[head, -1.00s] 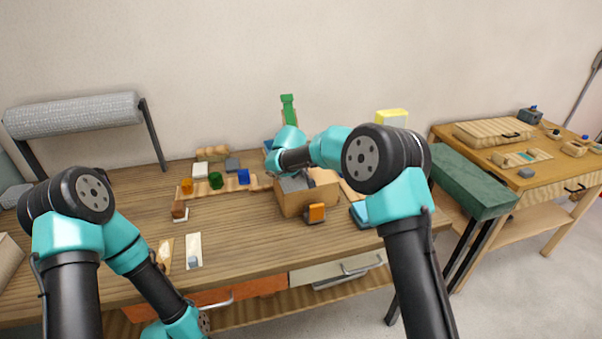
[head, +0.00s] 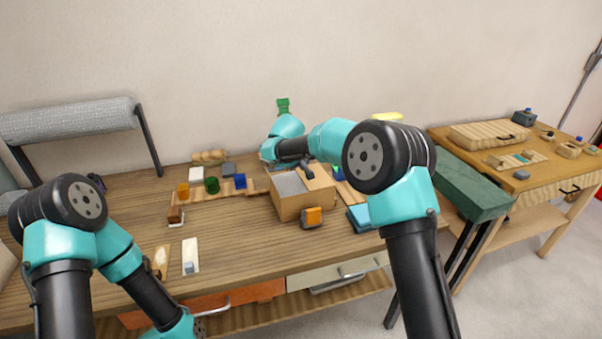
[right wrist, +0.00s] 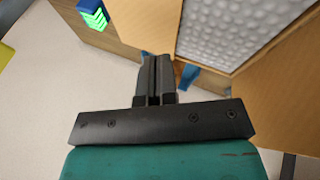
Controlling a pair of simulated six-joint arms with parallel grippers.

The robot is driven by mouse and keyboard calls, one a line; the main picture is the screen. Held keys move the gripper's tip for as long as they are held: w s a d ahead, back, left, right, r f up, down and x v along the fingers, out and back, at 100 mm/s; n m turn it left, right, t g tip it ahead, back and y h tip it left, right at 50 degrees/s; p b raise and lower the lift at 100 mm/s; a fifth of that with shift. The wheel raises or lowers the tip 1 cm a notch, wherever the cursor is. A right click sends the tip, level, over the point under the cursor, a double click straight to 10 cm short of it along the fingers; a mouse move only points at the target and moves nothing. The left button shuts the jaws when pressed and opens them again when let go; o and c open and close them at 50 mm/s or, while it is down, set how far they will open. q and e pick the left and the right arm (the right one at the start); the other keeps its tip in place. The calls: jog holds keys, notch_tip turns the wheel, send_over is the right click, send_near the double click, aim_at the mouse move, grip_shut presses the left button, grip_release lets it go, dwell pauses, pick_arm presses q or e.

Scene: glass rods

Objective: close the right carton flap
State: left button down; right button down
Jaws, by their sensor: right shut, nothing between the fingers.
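The cardboard carton (head: 302,207) stands on the wooden table, with grey bubbly packing (head: 288,184) showing in its left part. A cardboard panel (head: 322,182), apparently the right flap, lies over its right part. My right gripper (head: 307,172) is above the carton's back right area, partly hidden by my arm. In the right wrist view the gripper (right wrist: 157,70) is shut and empty, between two cardboard panels, with the packing (right wrist: 235,30) beyond it. I cannot tell whether it touches a panel. My left gripper is outside the view, below the picture.
An orange-and-black block (head: 312,217) stands close before the carton. A blue box (head: 360,217) lies to its right. Several coloured blocks sit on a wooden strip (head: 228,190) to the left. The front middle of the table (head: 245,250) is clear.

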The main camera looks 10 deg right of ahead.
jog(key=s+a+r, duration=0.4)
jog(key=a+r, duration=0.1)
jog(key=r, duration=0.1)
jog(key=shift+s+a, duration=0.3)
jog(key=shift+a, duration=0.05)
